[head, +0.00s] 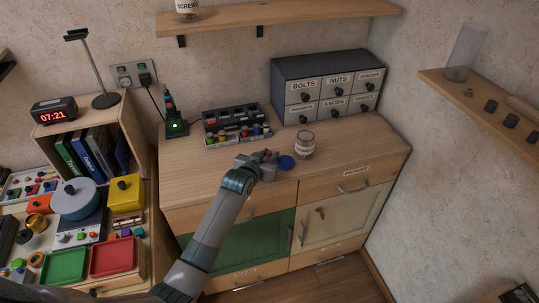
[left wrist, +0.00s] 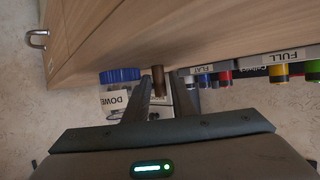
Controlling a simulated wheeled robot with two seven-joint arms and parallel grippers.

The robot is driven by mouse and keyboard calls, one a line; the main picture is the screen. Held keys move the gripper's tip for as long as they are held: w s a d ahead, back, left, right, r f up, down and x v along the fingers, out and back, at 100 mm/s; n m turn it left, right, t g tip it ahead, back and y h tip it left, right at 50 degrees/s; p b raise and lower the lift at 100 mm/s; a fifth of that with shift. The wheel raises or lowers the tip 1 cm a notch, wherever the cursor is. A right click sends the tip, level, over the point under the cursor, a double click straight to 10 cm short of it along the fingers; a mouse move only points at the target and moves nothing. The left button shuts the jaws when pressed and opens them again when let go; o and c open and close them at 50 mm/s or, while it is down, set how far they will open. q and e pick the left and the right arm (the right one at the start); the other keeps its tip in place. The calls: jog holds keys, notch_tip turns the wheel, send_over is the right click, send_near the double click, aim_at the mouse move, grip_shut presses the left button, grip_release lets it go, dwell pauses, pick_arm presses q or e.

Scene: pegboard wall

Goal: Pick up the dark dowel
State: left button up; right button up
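A dark brown dowel (left wrist: 158,80) stands out between the fingertips of my left gripper (left wrist: 160,82) in the left wrist view. The two fingers are apart, one on each side of it, with a gap at the right finger; I cannot tell whether the left finger touches it. In the head view my left gripper (head: 268,157) is low over the bench top, left of a blue lid (head: 287,162), and hides the dowel. A clear jar (head: 305,145) stands behind the lid; its label reads "DOWE…" in the wrist view (left wrist: 115,98). My right gripper is not in view.
A row of colored-handled tools in a dark rack (head: 238,125) stands behind and left of my gripper. A dark drawer cabinet (head: 330,85) stands at the back of the wooden bench (head: 365,140). The bench top right of the jar is clear.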

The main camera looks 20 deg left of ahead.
pick_arm(q)
jog(key=shift+w+f, duration=0.1)
jog(key=shift+w, duration=0.1)
jog(key=shift+c, duration=0.2)
grip_shut()
